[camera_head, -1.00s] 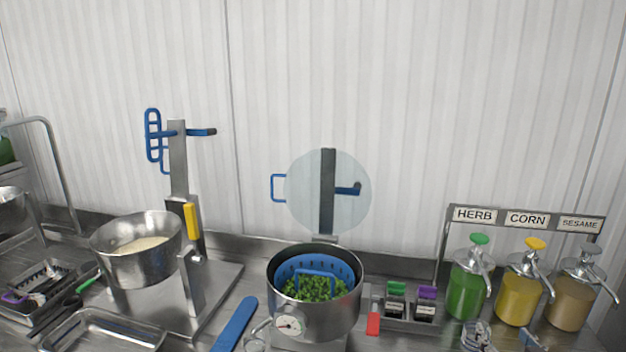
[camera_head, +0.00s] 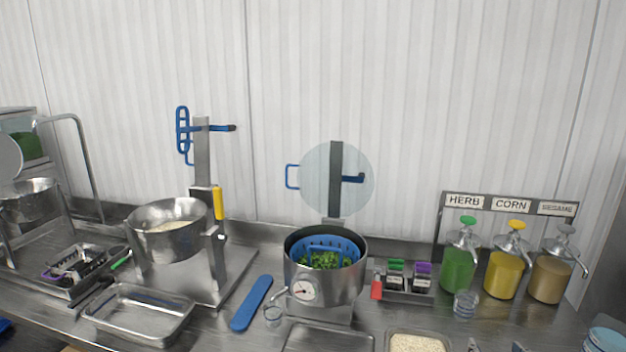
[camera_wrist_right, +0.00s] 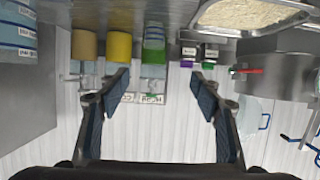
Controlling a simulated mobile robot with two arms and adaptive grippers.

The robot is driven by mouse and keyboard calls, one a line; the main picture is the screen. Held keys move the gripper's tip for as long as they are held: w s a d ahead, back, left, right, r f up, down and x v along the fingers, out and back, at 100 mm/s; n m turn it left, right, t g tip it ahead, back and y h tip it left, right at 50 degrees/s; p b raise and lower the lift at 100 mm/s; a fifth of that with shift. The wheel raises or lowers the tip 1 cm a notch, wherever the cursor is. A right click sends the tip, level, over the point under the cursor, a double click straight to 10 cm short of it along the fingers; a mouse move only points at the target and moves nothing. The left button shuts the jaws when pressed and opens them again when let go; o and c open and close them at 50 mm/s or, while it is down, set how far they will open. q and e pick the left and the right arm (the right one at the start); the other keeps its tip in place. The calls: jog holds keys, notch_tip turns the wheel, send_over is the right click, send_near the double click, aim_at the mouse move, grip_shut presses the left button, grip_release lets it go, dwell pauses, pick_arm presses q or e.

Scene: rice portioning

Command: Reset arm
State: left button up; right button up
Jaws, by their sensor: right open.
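My right gripper (camera_wrist_right: 160,92) is open and empty in the right wrist view, its two dark fingers apart on either side of the picture. The wrist view looks tilted and inverted, with the counter along the top. In the head view only what look like its small dark fingertips (camera_head: 495,347) show at the bottom edge, right of the rice tray (camera_head: 388,345). The rice tray also shows in the wrist view (camera_wrist_right: 300,17), beyond the right finger. My left gripper is not in view.
A pot (camera_head: 326,285) with a blue basket of greens stands mid-counter. Green (camera_head: 458,270), yellow (camera_head: 503,275) and tan (camera_head: 550,279) pump dispensers stand at right. A metal bowl (camera_head: 168,245) on a stand, an empty tray (camera_head: 140,335) and a blue paddle (camera_head: 251,304) are at left.

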jog(key=s+a+f+n+g+y, duration=0.1)
jog(key=s+a+f+g, duration=0.2)
jog(key=s+a+f, duration=0.5)
jog(key=s+a+f+n+g+y, duration=0.1)
jog(key=s+a+f+n+g, duration=0.2)
jog(key=s, duration=0.8)
jog(key=s+a+f+g+y, duration=0.1)
jog(key=s+a+f+g, duration=0.35)
jog(key=s+a, duration=0.4)
notch_tip(320, 180, down, 31)
jog(key=s+d+b, duration=0.2)
jog(key=b, duration=0.3)
pick_arm(q)
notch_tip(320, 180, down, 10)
jog(key=b, duration=0.5)
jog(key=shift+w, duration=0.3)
pick_arm(e)
jog(key=s+d+f+g, duration=0.1)
jog(key=s+f, duration=0.8)
jog(key=f, duration=0.2)
jog(key=s+d+f+g, duration=0.1)
jog(key=s+f, duration=0.8)
jog(key=f, duration=0.2)
jog(key=shift+d+f+n, duration=0.25)
jog(key=shift+d+n, duration=0.05)
jog(key=shift+d, duration=0.1)
